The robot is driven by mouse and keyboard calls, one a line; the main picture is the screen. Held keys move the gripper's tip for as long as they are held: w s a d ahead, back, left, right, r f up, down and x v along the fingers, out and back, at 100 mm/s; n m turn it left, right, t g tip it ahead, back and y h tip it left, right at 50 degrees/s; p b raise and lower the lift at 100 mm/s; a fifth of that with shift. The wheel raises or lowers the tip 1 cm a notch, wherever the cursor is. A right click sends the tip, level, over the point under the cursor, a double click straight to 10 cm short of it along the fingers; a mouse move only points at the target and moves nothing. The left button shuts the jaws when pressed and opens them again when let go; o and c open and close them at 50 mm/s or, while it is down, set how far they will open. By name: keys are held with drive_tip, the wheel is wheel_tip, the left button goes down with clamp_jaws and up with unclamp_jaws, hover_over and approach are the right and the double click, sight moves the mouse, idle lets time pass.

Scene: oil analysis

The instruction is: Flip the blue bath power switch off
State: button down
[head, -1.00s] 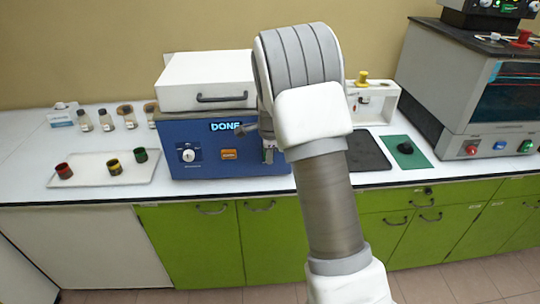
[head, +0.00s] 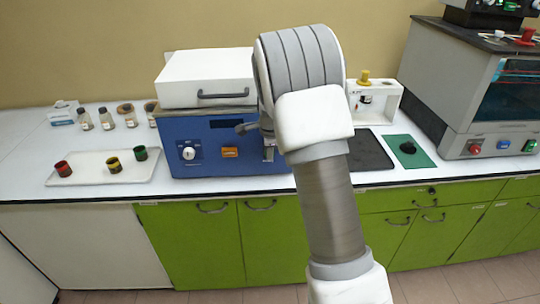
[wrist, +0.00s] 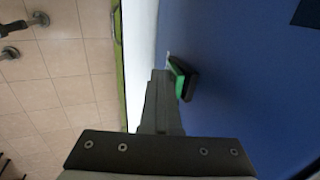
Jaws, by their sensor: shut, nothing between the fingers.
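The blue bath (head: 205,133) stands on the counter with its white lid closed. Its front display (head: 232,124) is dark. The power switch (wrist: 184,80), a black rocker with a green side, sticks out of the blue panel in the wrist view; in the head view my arm largely hides that area. My gripper (wrist: 161,78) is shut and empty, its fingertips close beside the switch near the panel. I cannot tell whether they touch it.
A dial (head: 188,153) and an orange button (head: 229,152) sit left on the bath's front. A white tray (head: 90,178) with three cups lies to the left. A dark pad (head: 367,152) and a green mat (head: 425,158) lie to the right.

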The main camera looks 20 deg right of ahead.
drive_tip(key=shift+r, duration=0.2)
drive_tip(key=shift+r+p, duration=0.55)
drive_tip(key=shift+r, duration=0.2)
